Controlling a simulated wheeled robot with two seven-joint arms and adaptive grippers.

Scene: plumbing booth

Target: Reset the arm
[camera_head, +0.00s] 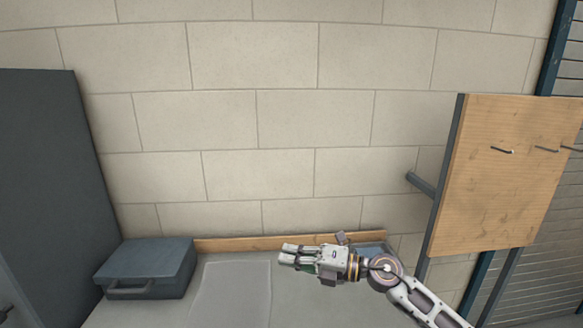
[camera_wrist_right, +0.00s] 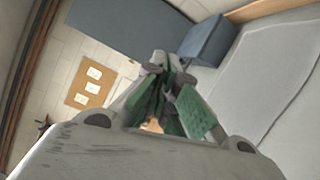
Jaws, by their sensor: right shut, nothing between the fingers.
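My right arm comes in from the lower right in the head view. Its gripper (camera_head: 288,255) is over the back part of the light grey worktop (camera_head: 222,290), pointing left. Its fingers are together and hold nothing. In the right wrist view the gripper (camera_wrist_right: 165,105) shows its green finger pads close to each other, with nothing gripped. My left gripper is not in view.
A blue-grey toolbox (camera_head: 150,262) stands at the worktop's left end, beside a tall dark panel (camera_head: 52,190). A wooden board with hooks (camera_head: 500,180) stands at the right. A blue tray (camera_head: 374,248) is partly hidden behind my right wrist. The worktop's middle looks clear.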

